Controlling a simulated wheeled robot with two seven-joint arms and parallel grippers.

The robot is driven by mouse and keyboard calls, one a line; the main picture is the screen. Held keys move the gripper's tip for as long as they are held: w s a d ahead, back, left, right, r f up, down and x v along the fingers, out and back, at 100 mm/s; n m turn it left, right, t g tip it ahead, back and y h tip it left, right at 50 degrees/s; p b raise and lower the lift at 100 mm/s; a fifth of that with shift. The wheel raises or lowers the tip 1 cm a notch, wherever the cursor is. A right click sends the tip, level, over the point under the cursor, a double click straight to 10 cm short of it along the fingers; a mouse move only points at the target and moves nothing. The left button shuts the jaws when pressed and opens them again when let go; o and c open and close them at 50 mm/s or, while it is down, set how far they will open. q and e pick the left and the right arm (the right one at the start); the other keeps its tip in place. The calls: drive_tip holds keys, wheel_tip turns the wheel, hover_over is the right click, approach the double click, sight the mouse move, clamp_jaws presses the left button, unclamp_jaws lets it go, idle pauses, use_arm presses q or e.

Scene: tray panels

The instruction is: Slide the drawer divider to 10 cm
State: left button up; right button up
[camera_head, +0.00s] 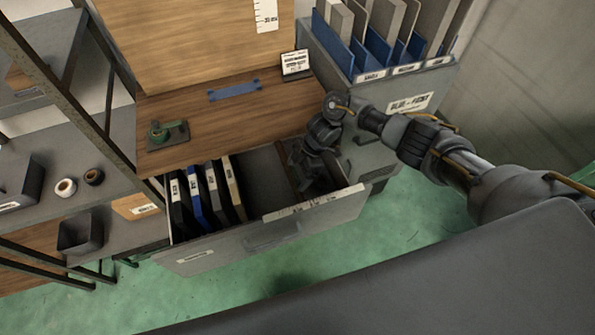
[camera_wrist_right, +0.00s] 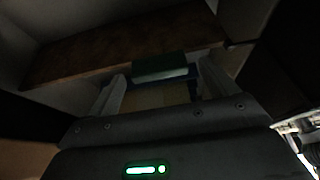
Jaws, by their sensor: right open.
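The grey drawer (camera_head: 225,248) is pulled out below the wooden worktop, with a white label strip (camera_head: 312,203) along its front rim. A thin brown divider (camera_head: 288,172) stands across the drawer, partly hidden by my right arm. My right gripper (camera_head: 312,182) is down inside the drawer, close beside the divider on its right. In the right wrist view its two fingers are apart, with a dark green block (camera_wrist_right: 160,67) showing between and beyond them. I cannot tell whether the fingers touch anything. A brown wooden panel (camera_wrist_right: 120,50) spans that dark view. My left gripper is not in view.
Several upright folders (camera_head: 205,198) fill the drawer's left part; the space between them and the divider is empty. A green-handled item (camera_head: 167,133) and blue tape (camera_head: 234,90) lie on the worktop (camera_head: 205,112). A grey file cabinet (camera_head: 400,85) stands at right.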

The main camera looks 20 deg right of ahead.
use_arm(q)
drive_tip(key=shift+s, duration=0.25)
use_arm(e)
drive_tip(key=shift+a+f, duration=0.1)
drive_tip(key=shift+f, duration=0.15)
drive_tip(key=c, duration=1.4)
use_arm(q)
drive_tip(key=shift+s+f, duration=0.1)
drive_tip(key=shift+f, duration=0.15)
use_arm(e)
drive_tip(key=d, duration=0.5)
drive_tip(key=shift+w+d, duration=0.1)
drive_tip(key=shift+w, duration=0.1)
drive_tip(key=o, duration=1.4)
drive_tip(key=shift+r, duration=0.15)
